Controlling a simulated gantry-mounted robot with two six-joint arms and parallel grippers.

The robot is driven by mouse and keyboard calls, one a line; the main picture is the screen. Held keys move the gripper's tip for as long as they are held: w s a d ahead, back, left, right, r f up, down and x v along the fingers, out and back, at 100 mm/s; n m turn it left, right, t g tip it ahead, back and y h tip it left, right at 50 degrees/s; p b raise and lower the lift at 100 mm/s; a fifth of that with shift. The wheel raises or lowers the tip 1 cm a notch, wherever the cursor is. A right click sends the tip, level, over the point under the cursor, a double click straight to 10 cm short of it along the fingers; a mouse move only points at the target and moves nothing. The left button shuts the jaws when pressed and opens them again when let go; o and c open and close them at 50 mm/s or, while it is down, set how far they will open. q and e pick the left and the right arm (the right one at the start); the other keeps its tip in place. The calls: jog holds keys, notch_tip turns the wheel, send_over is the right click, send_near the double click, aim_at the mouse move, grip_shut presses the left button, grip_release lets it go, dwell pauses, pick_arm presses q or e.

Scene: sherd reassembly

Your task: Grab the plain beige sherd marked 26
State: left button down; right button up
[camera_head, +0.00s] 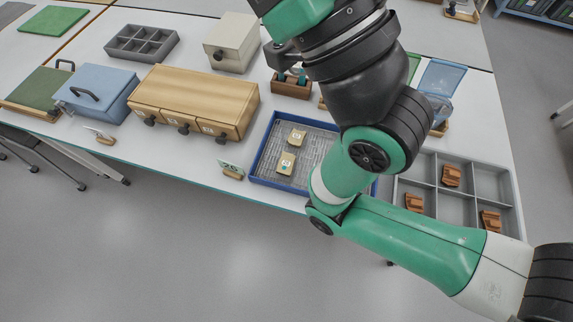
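Two beige sherds lie in the blue-rimmed tray (262,146) on its grey ribbed floor. The upper sherd (297,137) looks plain with a small dark mark. The lower sherd (285,162) carries a teal patch. The marks are too small to read, so I cannot tell which is 26. My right arm comes in from the lower right and crosses over the right part of the tray, hiding that part. My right gripper does not show clearly; the arm runs out at the top edge. My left arm and gripper are not in view.
Left of the tray stands a wooden drawer box (205,92), then a blue lidded box (100,90). A grey compartment tray (480,175) with brown wooden pieces is at right. A small card stand (232,170) sits by the table's front edge. A grey divided tray (142,42) stands behind.

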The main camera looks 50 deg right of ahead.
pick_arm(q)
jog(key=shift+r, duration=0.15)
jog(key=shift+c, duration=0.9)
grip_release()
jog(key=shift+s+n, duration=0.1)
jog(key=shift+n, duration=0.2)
